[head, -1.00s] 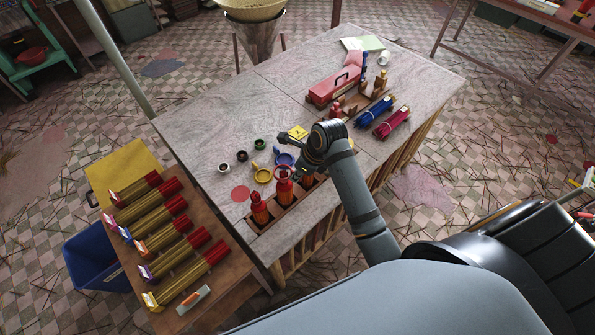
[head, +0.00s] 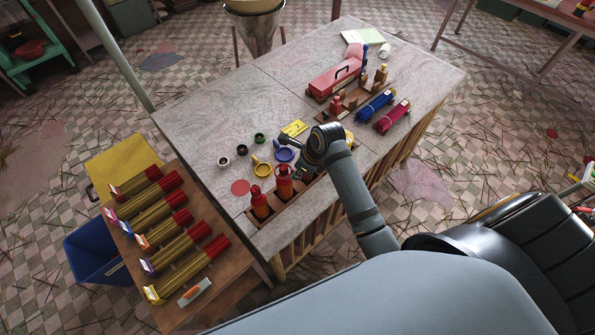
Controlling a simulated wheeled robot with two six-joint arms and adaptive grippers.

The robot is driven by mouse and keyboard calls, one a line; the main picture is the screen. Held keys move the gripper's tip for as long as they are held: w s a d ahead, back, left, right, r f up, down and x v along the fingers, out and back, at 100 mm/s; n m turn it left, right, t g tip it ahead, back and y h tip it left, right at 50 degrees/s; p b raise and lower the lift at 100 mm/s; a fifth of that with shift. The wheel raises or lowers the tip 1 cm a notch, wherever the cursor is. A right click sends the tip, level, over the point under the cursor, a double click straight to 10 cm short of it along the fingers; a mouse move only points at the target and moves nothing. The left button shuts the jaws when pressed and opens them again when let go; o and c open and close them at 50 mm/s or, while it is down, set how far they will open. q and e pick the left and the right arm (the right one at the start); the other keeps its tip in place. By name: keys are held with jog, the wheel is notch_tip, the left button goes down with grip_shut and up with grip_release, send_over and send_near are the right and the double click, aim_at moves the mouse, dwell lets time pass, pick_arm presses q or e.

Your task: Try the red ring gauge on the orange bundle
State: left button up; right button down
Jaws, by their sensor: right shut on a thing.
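Two orange-red upright bundles stand in a wooden rack (head: 273,217) at the table's near edge: one at the left (head: 261,207) and one beside it (head: 285,188). The red ring gauge (head: 282,169) shows at the top of the second bundle; I cannot tell whether it is around it or just above it. My right gripper (head: 299,170) is small and dark, just right of that bundle's top, shut on the red ring gauge, with its fingers hard to make out. My left gripper is not in view.
A yellow ring gauge (head: 262,169) and a blue one (head: 284,155) lie on the table behind the rack. A red toolbox (head: 335,80) and blue and crimson bundles lie farther back. A side bench at left holds several red-tipped bundles.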

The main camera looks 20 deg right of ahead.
jog(key=shift+f+b, duration=0.5)
jog(key=shift+f, duration=1.6)
dwell(0.5)
jog(key=shift+r+p, duration=0.6)
jog(key=shift+r, duration=4.8)
